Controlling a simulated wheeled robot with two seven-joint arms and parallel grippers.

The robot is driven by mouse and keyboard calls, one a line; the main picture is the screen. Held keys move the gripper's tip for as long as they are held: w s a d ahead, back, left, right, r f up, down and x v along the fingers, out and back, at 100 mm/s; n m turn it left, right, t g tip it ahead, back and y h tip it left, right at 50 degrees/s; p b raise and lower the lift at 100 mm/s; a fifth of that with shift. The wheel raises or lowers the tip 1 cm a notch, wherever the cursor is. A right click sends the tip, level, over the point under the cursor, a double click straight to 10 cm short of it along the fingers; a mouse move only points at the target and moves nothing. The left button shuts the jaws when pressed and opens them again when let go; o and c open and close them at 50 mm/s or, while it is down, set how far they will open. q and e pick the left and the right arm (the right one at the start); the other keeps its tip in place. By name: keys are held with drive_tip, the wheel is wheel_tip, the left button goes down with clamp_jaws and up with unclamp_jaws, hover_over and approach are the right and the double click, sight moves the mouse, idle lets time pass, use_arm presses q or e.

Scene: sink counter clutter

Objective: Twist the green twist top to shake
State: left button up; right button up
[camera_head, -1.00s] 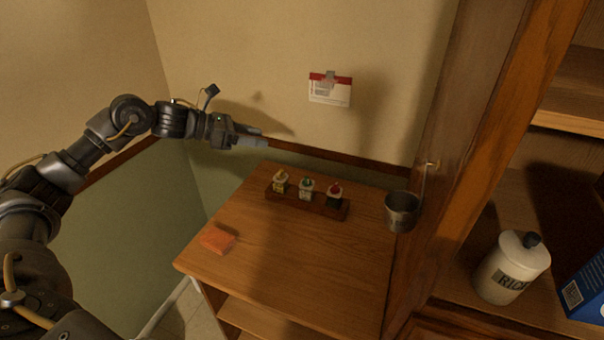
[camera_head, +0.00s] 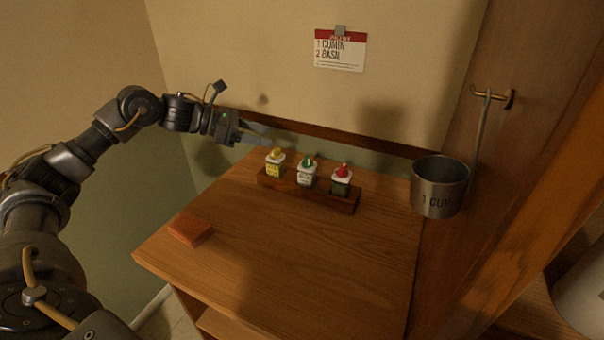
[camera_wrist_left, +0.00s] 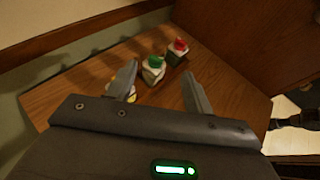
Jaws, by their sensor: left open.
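The jar with the green twist top (camera_head: 307,172) stands upright in the middle of a wooden rack (camera_head: 315,196) on the counter. To its left is a jar with a yellow top (camera_head: 274,163), to its right a jar with a red top (camera_head: 341,180). My left gripper (camera_head: 268,136) is open and empty, above and left of the jars near the wall. In the left wrist view the green top (camera_wrist_left: 155,62) shows beyond and between my open fingers (camera_wrist_left: 160,90), apart from them. The yellow top (camera_wrist_left: 131,92) is partly hidden behind one finger. My right gripper is not in view.
A metal cup (camera_head: 440,187) marked "1 CUP" hangs from a hook on the right cabinet side. An orange-brown block (camera_head: 191,230) lies at the counter's front left. A card (camera_head: 341,49) reading "CUMIN" and "BASIL" is clipped to the wall. The counter's middle front is clear.

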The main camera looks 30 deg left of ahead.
sight(306, 158)
use_arm(q)
drive_tip(key=w+d+f, duration=0.4)
drive_tip(key=f, duration=0.1)
drive_tip(key=w+d+f, duration=0.2)
drive_tip(key=shift+d+f+b, duration=0.15)
drive_tip(key=shift+d+b, duration=0.15)
drive_tip(key=shift+d, duration=0.1)
drive_tip(key=shift+w+d+f, duration=0.25)
drive_tip(key=shift+d, duration=0.1)
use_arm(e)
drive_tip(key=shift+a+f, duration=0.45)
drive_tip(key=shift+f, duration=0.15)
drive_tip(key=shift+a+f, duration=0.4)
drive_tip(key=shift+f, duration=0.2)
